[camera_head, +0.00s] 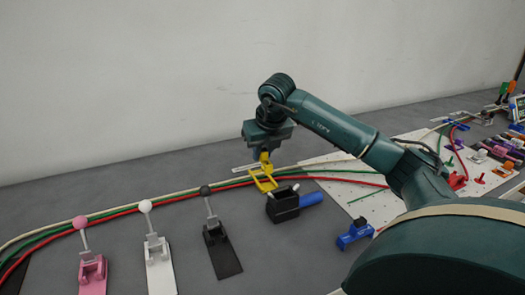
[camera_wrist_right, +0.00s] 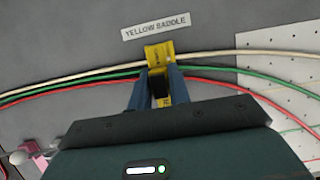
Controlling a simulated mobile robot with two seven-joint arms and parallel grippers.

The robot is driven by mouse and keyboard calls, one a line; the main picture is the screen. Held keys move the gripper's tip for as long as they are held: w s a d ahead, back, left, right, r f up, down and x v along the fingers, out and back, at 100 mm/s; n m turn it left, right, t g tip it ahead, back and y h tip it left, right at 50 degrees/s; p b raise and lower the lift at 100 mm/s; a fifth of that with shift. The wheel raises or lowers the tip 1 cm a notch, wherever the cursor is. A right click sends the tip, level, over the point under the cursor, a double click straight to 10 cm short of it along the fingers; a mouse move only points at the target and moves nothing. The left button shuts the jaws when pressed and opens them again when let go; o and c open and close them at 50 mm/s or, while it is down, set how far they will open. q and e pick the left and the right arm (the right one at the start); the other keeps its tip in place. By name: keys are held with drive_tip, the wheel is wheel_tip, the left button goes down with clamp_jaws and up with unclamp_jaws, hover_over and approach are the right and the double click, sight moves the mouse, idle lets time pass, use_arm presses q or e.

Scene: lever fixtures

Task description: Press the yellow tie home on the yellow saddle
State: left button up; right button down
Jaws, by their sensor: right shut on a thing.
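The yellow saddle (camera_head: 264,184) stands on the grey table around the bundle of cables. In the right wrist view its yellow top (camera_wrist_right: 159,52) shows just below a "YELLOW SADDLE" label (camera_wrist_right: 156,25). My right gripper (camera_head: 265,154) points down just above the saddle. It is shut on a yellow piece, seemingly the yellow tie (camera_head: 265,158), and its fingers (camera_wrist_right: 159,88) hide part of it. The yellow parts overlap, so I cannot tell whether the tie is fully seated. My left gripper is not in view.
Cream, green and red cables (camera_wrist_right: 85,81) run across the table. A black fixture with a blue handle (camera_head: 284,205) stands close to the saddle. Pink (camera_head: 92,272), white (camera_head: 159,264) and black (camera_head: 221,250) lever fixtures stand in front. A white pegboard (camera_head: 385,205) lies at the right.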

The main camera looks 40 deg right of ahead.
drive_tip(key=shift+f, duration=0.1)
idle(0.6)
drive_tip(key=shift+f+b, duration=0.35)
drive_tip(key=shift+f, duration=0.3)
drive_tip(key=shift+f, duration=0.2)
drive_tip(key=shift+f, duration=0.25)
drive_tip(key=shift+f+b, duration=0.15)
drive_tip(key=shift+b, duration=0.2)
drive_tip(key=shift+f, duration=0.1)
drive_tip(key=shift+f, duration=0.25)
